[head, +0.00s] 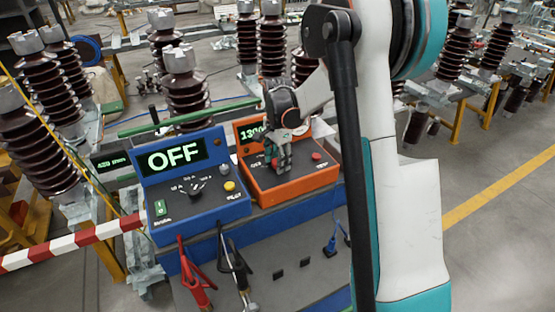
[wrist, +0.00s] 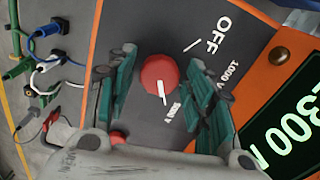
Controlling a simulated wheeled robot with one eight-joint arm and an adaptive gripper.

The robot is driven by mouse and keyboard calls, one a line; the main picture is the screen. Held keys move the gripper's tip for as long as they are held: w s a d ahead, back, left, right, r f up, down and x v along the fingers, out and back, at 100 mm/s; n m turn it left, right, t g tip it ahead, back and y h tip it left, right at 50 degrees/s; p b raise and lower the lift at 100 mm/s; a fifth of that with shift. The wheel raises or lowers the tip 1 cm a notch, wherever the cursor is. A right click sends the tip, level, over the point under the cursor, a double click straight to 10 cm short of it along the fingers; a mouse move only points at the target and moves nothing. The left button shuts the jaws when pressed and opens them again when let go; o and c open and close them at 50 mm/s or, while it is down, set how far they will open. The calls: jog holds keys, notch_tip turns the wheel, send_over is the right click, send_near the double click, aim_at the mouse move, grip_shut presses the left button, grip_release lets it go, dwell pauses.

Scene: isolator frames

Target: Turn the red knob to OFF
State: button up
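The red knob (wrist: 158,75) sits on the dark panel of the orange box (head: 300,182). In the wrist view its white pointer line points down, towards a label that seems to read 5000 V. The OFF label (wrist: 210,35) is at the upper right of the knob, with a short white tick beside it. My gripper (wrist: 166,88) is open, with one green finger on each side of the knob and a visible gap on both sides. In the head view my gripper (head: 277,155) is over the orange panel and hides the knob.
The orange box's lit green display (wrist: 290,140) shows a voltage, partly cut off. A red button (head: 317,156) is right of my gripper. A blue box (head: 195,185) with a display reading OFF stands to the left. Cables (wrist: 40,60) are plugged in beside the orange box.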

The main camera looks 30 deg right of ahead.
jog(key=c, duration=0.6)
jog(key=shift+n, duration=0.4)
jog(key=n+b, duration=0.1)
jog(key=n, duration=0.3)
jog(key=shift+n, duration=0.4)
jog(key=n+b, duration=0.1)
jog(key=n, duration=0.5)
jog(key=shift+b, duration=0.3)
jog(key=n, duration=0.6)
jog(key=shift+n+b, duration=0.3)
jog(key=shift+b, duration=0.05)
jog(key=n, duration=0.5)
jog(key=shift+n, duration=0.3)
